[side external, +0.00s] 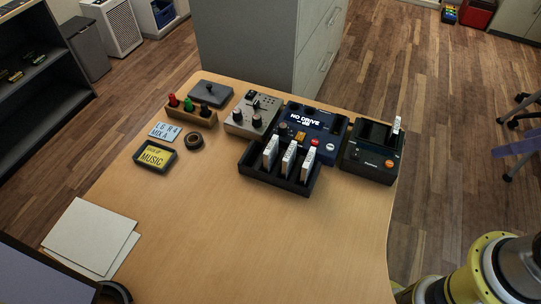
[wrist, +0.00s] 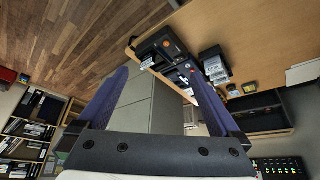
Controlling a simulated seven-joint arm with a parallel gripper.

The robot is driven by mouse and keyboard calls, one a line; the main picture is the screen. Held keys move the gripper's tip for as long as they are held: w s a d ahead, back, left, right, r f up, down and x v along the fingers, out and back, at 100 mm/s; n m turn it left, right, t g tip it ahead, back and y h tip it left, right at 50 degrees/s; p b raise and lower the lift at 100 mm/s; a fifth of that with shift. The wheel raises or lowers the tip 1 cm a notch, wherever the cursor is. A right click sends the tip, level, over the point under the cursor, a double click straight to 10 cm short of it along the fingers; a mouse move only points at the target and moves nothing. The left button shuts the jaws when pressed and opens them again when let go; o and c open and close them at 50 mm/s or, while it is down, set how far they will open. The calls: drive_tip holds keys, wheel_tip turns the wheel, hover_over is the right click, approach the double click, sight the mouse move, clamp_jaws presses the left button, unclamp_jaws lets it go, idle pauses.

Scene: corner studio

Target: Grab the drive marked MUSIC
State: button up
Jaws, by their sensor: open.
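A black rack (side external: 262,178) stands on the table in the side view, holding three upright white drives: a left one (side external: 270,152), a middle one (side external: 289,157) and a right one (side external: 307,164). Their small labels are too small to read. Another white piece (side external: 396,124) stands up from the dark device at the right. The rack (wrist: 213,55) shows there beyond the right finger, tilted.
A blue device (side external: 311,130) reading NO DRIVE, a grey knob box (side external: 253,113) and a dark device (side external: 373,151) stand behind and beside the rack. A holder with coloured plugs (side external: 191,113) and a tape roll (side external: 194,142) are at the left. The table's front middle (side external: 240,245) is clear.

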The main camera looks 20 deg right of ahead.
drive_tip(key=w+a+r+n, duration=0.3)
drive_tip(key=w+r, duration=0.8)
drive_tip(key=w, duration=0.1)
drive_tip(key=w+a+f+n+g+y, duration=0.1)
drive_tip(key=w+a, duration=0.3)
drive_tip(key=w, duration=0.3)
drive_tip(key=w+a+f+n+g, duration=0.1)
drive_tip(key=w+a, duration=0.4)
drive_tip(key=w, duration=0.3)
drive_tip(key=n+g+h, duration=0.1)
drive_tip(key=n+g, duration=0.2)
drive_tip(key=n, duration=0.1)
hover_over(271, 153)
drive_tip(key=w, duration=0.2)
drive_tip(key=f, duration=1.6)
drive_tip(key=d+f, duration=0.1)
drive_tip(key=f, duration=0.7)
drive_tip(key=shift+s, duration=0.1)
wheel_tip(271, 153, down, 7)
drive_tip(key=shift+r, duration=0.1)
drive_tip(key=shift+a+f, duration=0.15)
drive_tip(key=shift+f, duration=2.9)
drive_tip(key=shift+r, duration=0.1)
drive_tip(key=c, duration=1.2)
